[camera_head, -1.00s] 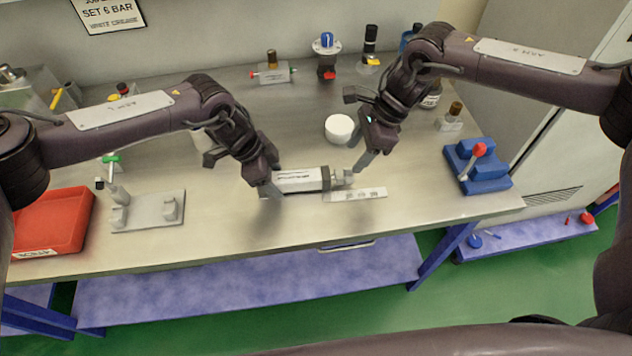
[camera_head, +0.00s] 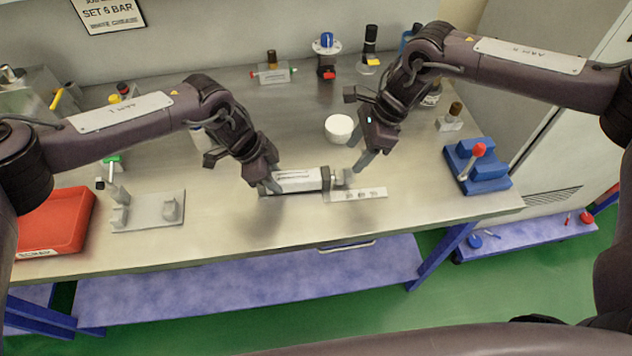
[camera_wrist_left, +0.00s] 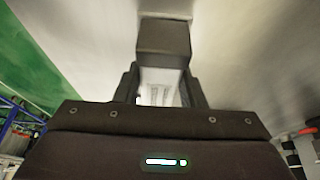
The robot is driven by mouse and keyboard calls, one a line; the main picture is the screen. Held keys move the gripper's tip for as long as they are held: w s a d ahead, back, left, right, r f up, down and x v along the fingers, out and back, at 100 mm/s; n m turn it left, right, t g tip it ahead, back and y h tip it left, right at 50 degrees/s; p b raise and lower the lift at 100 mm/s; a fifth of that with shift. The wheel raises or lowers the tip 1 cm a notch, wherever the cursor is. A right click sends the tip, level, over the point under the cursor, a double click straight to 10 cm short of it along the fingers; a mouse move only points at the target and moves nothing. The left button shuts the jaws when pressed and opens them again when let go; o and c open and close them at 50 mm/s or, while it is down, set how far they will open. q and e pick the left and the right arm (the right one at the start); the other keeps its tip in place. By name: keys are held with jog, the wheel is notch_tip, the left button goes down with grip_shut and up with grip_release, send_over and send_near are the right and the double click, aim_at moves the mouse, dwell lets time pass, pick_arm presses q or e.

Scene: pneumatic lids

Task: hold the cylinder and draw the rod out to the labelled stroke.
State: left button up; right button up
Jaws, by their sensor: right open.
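The cylinder (camera_head: 298,180) is a pale, boxy body with dark ends, lying on the bench in the middle of the head view. A short metal rod end (camera_head: 338,179) shows at its right. My left gripper (camera_head: 270,187) is at the cylinder's left part. In the left wrist view, its fingers (camera_wrist_left: 161,90) stand on both sides of the pale body and appear closed on it. My right gripper (camera_head: 352,175) is open, with its fingertips at the rod end; they partly hide it. A pale strip with small marks (camera_head: 372,194) lies just in front of the rod end.
A white round pot (camera_head: 339,128) stands behind the rod. A grey fixture (camera_head: 150,213) and red tray (camera_head: 55,222) are at left. A blue block with a red-knobbed lever (camera_head: 484,175) is at right. The bench front is clear.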

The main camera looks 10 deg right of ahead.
aim_at(342, 173)
dwell(0.5)
jog(key=shift+c, duration=0.4)
dwell(0.6)
jog(key=v, duration=0.4)
jog(key=x, duration=1.1)
jog(key=shift+a+f, duration=0.1)
jog(key=shift+f, duration=0.15)
jog(key=c, duration=1.1)
